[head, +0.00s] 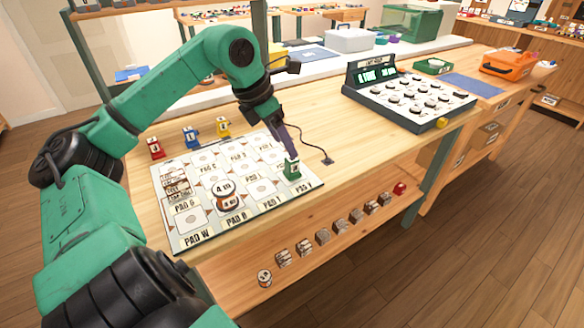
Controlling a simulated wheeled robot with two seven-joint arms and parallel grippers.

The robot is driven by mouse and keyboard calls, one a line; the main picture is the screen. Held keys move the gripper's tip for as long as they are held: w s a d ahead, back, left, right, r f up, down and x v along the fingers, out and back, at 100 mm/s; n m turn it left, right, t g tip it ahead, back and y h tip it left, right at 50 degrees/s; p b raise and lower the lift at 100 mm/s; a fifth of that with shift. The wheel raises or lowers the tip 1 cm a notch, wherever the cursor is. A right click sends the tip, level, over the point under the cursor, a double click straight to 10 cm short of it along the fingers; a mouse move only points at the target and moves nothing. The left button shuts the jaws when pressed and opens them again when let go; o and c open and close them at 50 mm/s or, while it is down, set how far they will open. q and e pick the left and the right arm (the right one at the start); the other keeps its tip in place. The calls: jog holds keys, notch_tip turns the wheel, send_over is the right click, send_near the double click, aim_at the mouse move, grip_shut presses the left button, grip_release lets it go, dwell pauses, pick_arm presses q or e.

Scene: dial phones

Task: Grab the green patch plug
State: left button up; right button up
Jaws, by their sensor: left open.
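The green patch plug (292,171) stands upright near the right edge of the white labelled pad board (181,238), by the pad marked V. My left gripper (290,156) comes down from above and its dark fingertips are right at the top of the green plug. The left gripper is open. The fingers partly cover the plug's top, and I cannot tell whether they touch it. My right gripper is not in view.
Red (155,148), blue (191,137) and yellow (223,127) plugs stand behind the board. A white and brown cylinder (227,197) stands on it. Several small blocks line the front shelf. A dark dial console (408,98) sits right. A black cable (309,147) lies close behind the gripper.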

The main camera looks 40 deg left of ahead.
aim_at(292, 161)
pick_arm(q)
jog(key=p+x, duration=0.2)
jog(key=x, duration=0.5)
jog(key=shift+a+f+p, duration=0.1)
jog(key=shift+p, duration=0.25)
jog(key=shift+f, duration=0.2)
grip_shut()
